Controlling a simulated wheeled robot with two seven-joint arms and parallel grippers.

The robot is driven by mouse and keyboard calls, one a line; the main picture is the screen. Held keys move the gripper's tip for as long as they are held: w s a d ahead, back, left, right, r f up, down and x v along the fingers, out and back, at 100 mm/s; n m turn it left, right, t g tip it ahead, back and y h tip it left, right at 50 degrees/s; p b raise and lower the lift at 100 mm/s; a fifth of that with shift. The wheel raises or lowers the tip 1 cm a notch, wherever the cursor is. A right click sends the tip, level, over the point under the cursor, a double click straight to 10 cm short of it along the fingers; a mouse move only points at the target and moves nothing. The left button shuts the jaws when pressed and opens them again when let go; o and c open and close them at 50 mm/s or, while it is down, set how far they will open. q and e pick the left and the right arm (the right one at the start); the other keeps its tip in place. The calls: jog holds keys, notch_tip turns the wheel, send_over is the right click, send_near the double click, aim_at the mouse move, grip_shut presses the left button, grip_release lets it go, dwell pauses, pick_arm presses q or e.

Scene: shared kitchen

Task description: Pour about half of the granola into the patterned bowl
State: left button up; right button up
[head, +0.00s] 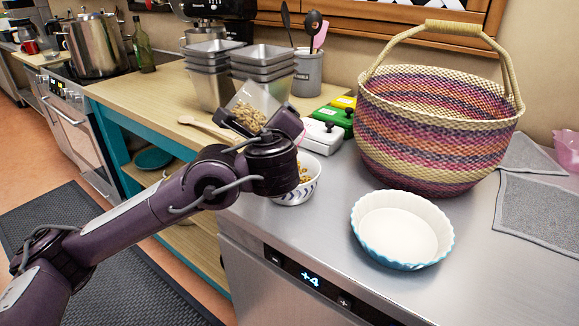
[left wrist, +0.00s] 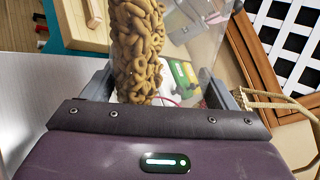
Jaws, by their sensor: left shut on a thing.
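My left gripper (head: 290,128) is shut on a clear container (head: 262,98) and holds it tilted above the counter. Granola (head: 247,117) lies along the container's lower side; in the left wrist view the granola (left wrist: 137,45) shows as ring-shaped pieces between the fingers (left wrist: 170,92). The patterned bowl (head: 297,196), white with a dark pattern, stands on the steel counter just below and right of the container. My arm hides its left part. Some granola pieces (head: 304,174) lie in the bowl. My right gripper is not in view.
A large woven basket (head: 430,130) stands behind right of the bowl. A blue fluted dish (head: 402,228) is at the front right. Green and white boxes (head: 322,133), stacked metal pans (head: 212,80) and a utensil crock (head: 308,72) stand behind. A grey cloth (head: 540,205) lies at right.

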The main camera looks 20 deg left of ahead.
pick_arm(q)
jog(key=shift+d+r, duration=0.1)
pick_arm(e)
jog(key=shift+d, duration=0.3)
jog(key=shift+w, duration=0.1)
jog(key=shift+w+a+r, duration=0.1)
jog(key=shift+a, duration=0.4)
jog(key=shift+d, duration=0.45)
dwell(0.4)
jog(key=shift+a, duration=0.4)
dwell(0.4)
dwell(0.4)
pick_arm(q)
jog(key=shift+s+a+f+n+h+p, duration=0.1)
jog(key=shift+a+f+n+h+p, duration=0.2)
jog(key=shift+a+n+p, duration=0.2)
jog(key=shift+a+f+n+h+p, duration=0.25)
jog(key=shift+a+n+p, duration=0.15)
jog(key=shift+a+n, duration=0.15)
jog(key=shift+s, duration=0.15)
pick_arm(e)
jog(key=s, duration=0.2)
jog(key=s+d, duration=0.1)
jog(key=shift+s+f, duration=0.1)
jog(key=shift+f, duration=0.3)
